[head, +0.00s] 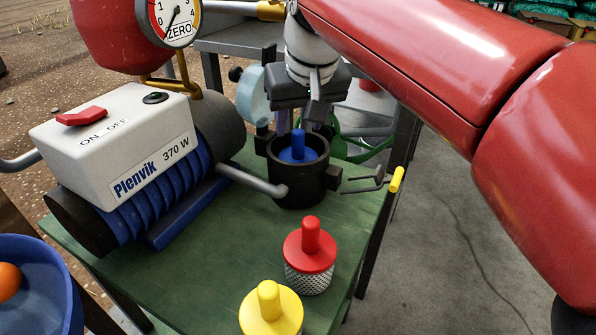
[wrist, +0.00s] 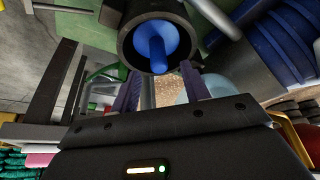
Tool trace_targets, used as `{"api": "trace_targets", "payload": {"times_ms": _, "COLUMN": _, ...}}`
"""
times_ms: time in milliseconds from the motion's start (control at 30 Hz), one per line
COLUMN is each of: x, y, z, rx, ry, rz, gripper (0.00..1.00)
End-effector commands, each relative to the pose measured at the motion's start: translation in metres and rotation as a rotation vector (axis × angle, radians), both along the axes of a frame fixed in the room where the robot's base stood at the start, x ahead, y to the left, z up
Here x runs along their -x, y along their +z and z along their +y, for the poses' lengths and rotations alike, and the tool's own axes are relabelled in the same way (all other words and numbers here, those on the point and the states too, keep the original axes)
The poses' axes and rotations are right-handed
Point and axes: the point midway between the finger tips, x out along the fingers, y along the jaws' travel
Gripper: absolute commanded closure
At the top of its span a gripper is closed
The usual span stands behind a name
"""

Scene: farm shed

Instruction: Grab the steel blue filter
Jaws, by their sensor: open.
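The steel blue filter (head: 297,148) sits inside a black cylindrical housing (head: 292,186) on the green table, with its knob pointing up. In the wrist view the filter (wrist: 156,44) shows as a blue disc and knob inside the round black rim (wrist: 128,55). My gripper (head: 298,122) is open, pointing down just above and behind the knob. In the wrist view my gripper's purple-grey fingers (wrist: 160,88) are apart with nothing between them, and the knob lies beyond their tips. The filter's lower body is hidden in the housing.
A red filter (head: 309,254) and a yellow filter (head: 270,308) stand at the table's front. A white and blue pump (head: 125,150) with a pipe is at left. A pale blue clear bowl (head: 253,97) stands behind the housing. A yellow-tipped lever (head: 396,180) is at right.

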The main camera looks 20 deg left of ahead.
Motion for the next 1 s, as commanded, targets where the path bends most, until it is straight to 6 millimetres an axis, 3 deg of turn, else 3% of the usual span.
{"api": "trace_targets", "payload": {"times_ms": 200, "x": -0.006, "y": -0.033, "z": 0.006, "rx": 0.001, "ry": 0.0, "rz": 0.002, "gripper": 0.54}}
{"api": "trace_targets", "payload": {"times_ms": 533, "x": -0.009, "y": -0.037, "z": 0.007, "rx": 0.0, "ry": -0.001, "rz": 0.0, "gripper": 0.55}}
{"api": "trace_targets", "payload": {"times_ms": 867, "x": -0.009, "y": -0.037, "z": 0.007, "rx": 0.0, "ry": -0.001, "rz": 0.0, "gripper": 0.99}}
{"api": "trace_targets", "payload": {"times_ms": 1000, "x": -0.009, "y": -0.037, "z": 0.007, "rx": -0.001, "ry": -0.001, "rz": -0.001, "gripper": 1.0}}
